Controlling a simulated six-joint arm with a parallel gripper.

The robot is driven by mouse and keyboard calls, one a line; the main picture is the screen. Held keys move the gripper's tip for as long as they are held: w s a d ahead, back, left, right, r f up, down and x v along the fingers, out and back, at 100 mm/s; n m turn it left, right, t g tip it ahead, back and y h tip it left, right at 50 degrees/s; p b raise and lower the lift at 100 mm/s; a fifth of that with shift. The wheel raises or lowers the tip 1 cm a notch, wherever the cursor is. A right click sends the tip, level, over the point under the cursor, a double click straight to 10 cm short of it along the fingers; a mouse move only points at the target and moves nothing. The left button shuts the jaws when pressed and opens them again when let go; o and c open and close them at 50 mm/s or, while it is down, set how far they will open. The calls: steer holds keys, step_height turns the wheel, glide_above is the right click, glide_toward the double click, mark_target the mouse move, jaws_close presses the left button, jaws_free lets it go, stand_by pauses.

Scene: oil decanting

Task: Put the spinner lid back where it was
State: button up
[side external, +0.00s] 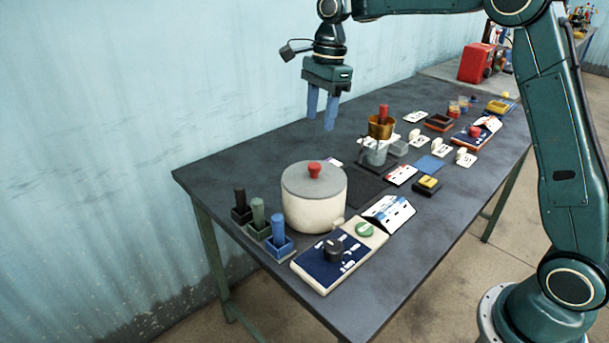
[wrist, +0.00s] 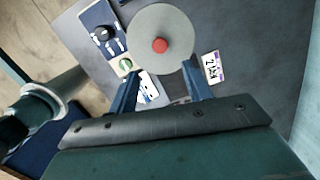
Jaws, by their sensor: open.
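The spinner is a cream drum (side external: 312,208) near the front of the dark table. Its grey lid (side external: 301,180) with a red knob (side external: 314,170) sits flat on top of the drum. In the wrist view the round lid (wrist: 150,25) and red knob (wrist: 160,45) lie beyond the fingertips and hide the drum below. My gripper (side external: 321,120) is open and empty, with its two blue fingers pointing down. It hangs above the table, higher than the lid and apart from it. In the wrist view the gripper (wrist: 163,88) shows its fingers spread.
A control panel with a black dial (side external: 333,250) and green button (side external: 364,230) stands in front of the drum. Black, green and blue handled holders (side external: 278,236) stand to its left. A brass cup (side external: 381,128) over a grey vessel (side external: 375,153), cards and small boxes fill the table behind.

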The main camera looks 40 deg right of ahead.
steer(key=shift+r, duration=0.4)
steer(key=shift+s, duration=0.1)
steer(key=s+a+r+n+t, duration=0.1)
steer(key=s+r+n+t, duration=0.15)
steer(key=s+n, duration=0.7)
steer(key=s+a+r+n+t, duration=0.1)
steer(key=s+r+n+t, duration=0.3)
steer(key=s, duration=1)
steer(key=s+d+f+n+g+h, duration=0.1)
steer(key=s+f+n, duration=0.4)
steer(key=s+n, duration=0.2)
steer(key=shift+s+d+f, duration=0.25)
steer(key=shift+s+d, duration=0.05)
steer(key=shift+s, duration=0.6)
